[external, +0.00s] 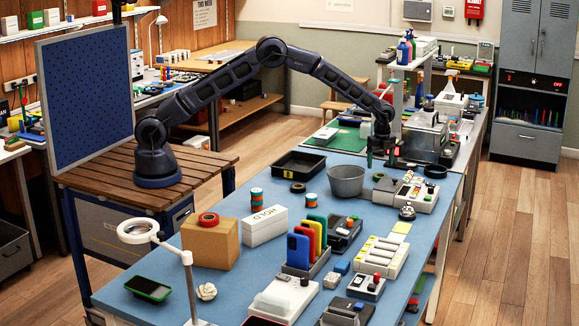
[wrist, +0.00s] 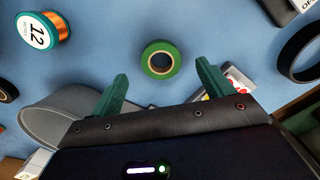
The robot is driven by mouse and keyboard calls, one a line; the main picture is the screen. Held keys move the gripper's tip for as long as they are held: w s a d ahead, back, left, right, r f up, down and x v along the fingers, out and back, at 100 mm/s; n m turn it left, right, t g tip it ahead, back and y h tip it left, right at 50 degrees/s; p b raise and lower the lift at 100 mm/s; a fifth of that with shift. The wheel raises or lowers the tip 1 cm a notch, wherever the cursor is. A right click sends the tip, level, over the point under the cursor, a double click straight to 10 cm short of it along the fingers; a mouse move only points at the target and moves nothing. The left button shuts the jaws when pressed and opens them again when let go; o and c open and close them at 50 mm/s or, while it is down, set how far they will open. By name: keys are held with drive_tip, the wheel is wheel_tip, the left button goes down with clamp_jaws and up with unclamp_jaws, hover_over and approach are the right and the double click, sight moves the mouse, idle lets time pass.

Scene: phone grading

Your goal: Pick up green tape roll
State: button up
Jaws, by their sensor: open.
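The green tape roll (wrist: 160,59) lies flat on the blue table in the wrist view, a ring with a pale core. My gripper (wrist: 161,74) is open, its two green fingers spread wide. The roll appears just beyond the fingertips, roughly centred between them, and nothing is held. In the external view my gripper (external: 379,160) points down over the far part of the blue table.
A grey bucket (external: 346,181) stands close to my gripper; it also shows in the wrist view (wrist: 50,122). A black ring (wrist: 302,52) lies to the right and an orange spool (wrist: 60,20) to the left. A black tray (external: 299,164) is nearby.

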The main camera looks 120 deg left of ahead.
drive_tip(key=f, duration=0.5)
drive_tip(key=shift+w+d, duration=0.2)
drive_tip(key=shift+w, duration=0.05)
drive_tip(key=c, duration=1.1)
